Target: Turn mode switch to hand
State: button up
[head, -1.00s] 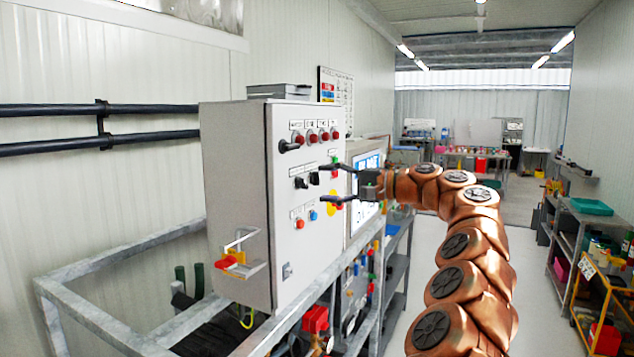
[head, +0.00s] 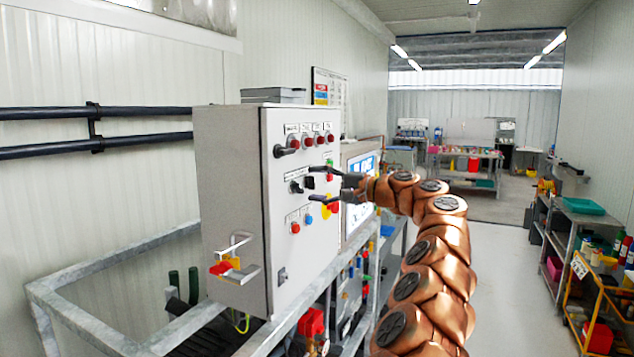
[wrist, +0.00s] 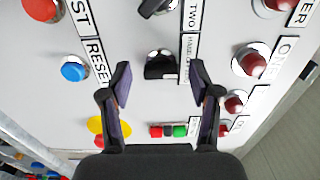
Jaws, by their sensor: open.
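The mode switch, a black rotary knob (wrist: 162,65) beside a label that seems to read "HAND", lies between my fingertips in the wrist view. In the head view it is the right-hand black knob (head: 309,183) in the middle row of the grey control cabinet (head: 228,190). My gripper (wrist: 159,74) is open, with one finger on each side of the knob. In the head view, my gripper (head: 314,183) reaches the panel from the right, one finger above and one below the knob's height. I cannot tell whether the fingers touch it.
A second black knob (wrist: 155,7) sits beside a "TWO" label. A blue reset button (wrist: 74,68), red lamps (wrist: 250,62), a yellow-backed stop button (wrist: 95,126) and red and green buttons (wrist: 170,131) surround the fingers. A screen (head: 362,165) stands behind the cabinet.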

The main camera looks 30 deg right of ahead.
jog(key=shift+w+a, duration=0.1)
jog(key=shift+w, duration=0.05)
jog(key=shift+c, duration=0.4)
jog(key=c, duration=1.1)
